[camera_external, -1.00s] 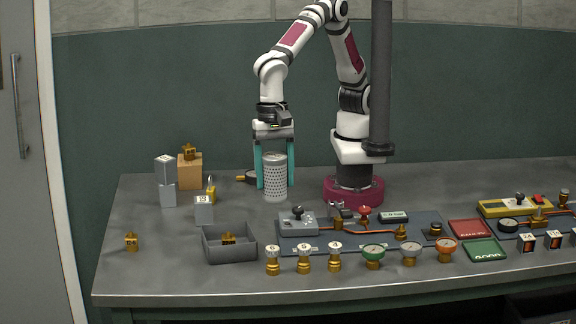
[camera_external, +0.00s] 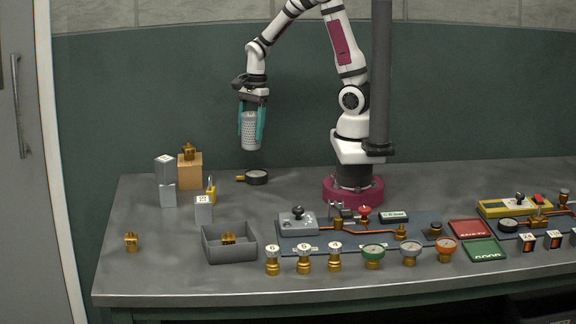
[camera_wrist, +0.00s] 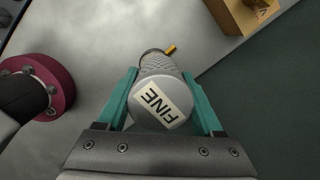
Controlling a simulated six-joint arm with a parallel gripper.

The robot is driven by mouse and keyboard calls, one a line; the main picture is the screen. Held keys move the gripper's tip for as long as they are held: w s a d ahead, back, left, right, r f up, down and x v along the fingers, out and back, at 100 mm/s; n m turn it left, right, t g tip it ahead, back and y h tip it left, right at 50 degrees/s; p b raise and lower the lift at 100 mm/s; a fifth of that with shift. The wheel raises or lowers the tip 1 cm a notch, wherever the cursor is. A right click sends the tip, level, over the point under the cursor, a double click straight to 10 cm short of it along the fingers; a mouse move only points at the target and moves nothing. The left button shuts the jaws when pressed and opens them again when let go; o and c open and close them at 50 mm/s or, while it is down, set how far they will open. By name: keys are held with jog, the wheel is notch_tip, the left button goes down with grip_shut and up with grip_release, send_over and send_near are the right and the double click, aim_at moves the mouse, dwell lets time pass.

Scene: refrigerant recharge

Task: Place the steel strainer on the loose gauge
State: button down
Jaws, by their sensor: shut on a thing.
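The steel strainer (camera_external: 250,131) is a perforated grey cylinder, held upright in the air in the external view. My gripper (camera_external: 251,128) is shut on it, with one teal finger on each side. In the wrist view the strainer (camera_wrist: 160,100) shows a "FINE" label on its top between the fingers (camera_wrist: 160,100). The loose gauge (camera_external: 257,177) is a dark round dial with a brass stem, lying on the bench below the strainer, a clear gap apart. In the wrist view the strainer hides most of the gauge; its brass stem (camera_wrist: 170,49) shows beyond it.
A grey bin (camera_external: 230,250) and a manifold board (camera_external: 300,243) lie in front. Bench around the gauge is clear.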

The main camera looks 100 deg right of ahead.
aim_at(254, 112)
notch_tip(254, 112, down, 8)
jog(key=shift+r, duration=0.15)
jog(key=shift+c, duration=0.2)
grip_release()
jog(key=r, duration=0.8)
jog(key=s+d+r, duration=0.1)
jog(key=r, duration=0.3)
jog(key=shift+s+d, duration=0.1)
jog(key=s+a+r+n, duration=0.2)
jog(key=s+a+n, duration=0.4)
jog(key=a+n, duration=0.3)
jog(key=s+a+r+n+g, duration=0.1)
jog(key=s+a+r+n, duration=0.1)
jog(key=s+a+n, duration=0.5)
jog(key=a+n, duration=0.3)
jog(key=n, duration=0.2)
jog(key=shift+s+n+y, duration=0.15)
jog(key=shift+n+y, duration=0.15)
